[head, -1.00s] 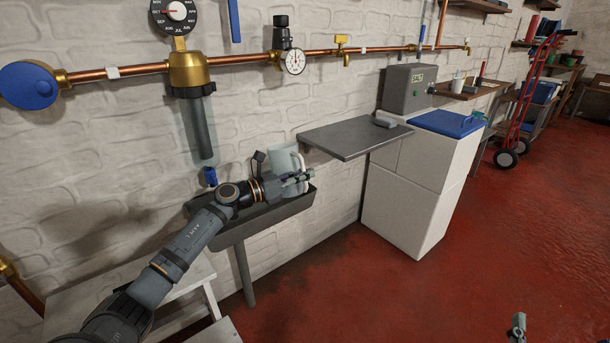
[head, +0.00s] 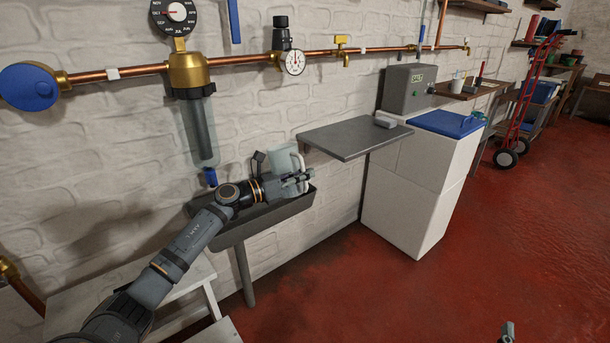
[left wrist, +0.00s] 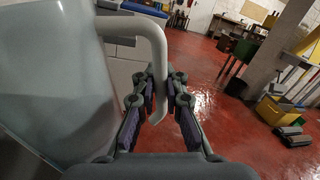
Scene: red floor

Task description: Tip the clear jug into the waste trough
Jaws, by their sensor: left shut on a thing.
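The clear jug (head: 284,160) is held above the dark grey waste trough (head: 268,222) on the wall. In the head view it leans slightly to the left. My left gripper (head: 304,181) is shut on the jug's white handle. In the left wrist view the jug's body (left wrist: 55,75) fills the left side, and the pale handle (left wrist: 157,50) runs down between the fingers of my left gripper (left wrist: 163,85). I cannot tell whether anything is in the jug. A small part of my right arm shows at the bottom edge of the head view; its gripper's state is unclear.
A grey wall shelf (head: 352,138) stands right of the trough. A clear filter housing (head: 200,130) with a blue tap (head: 210,177) hangs above the trough's left end. A white cabinet with a blue lid (head: 445,123) stands further right. The red floor in front is clear.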

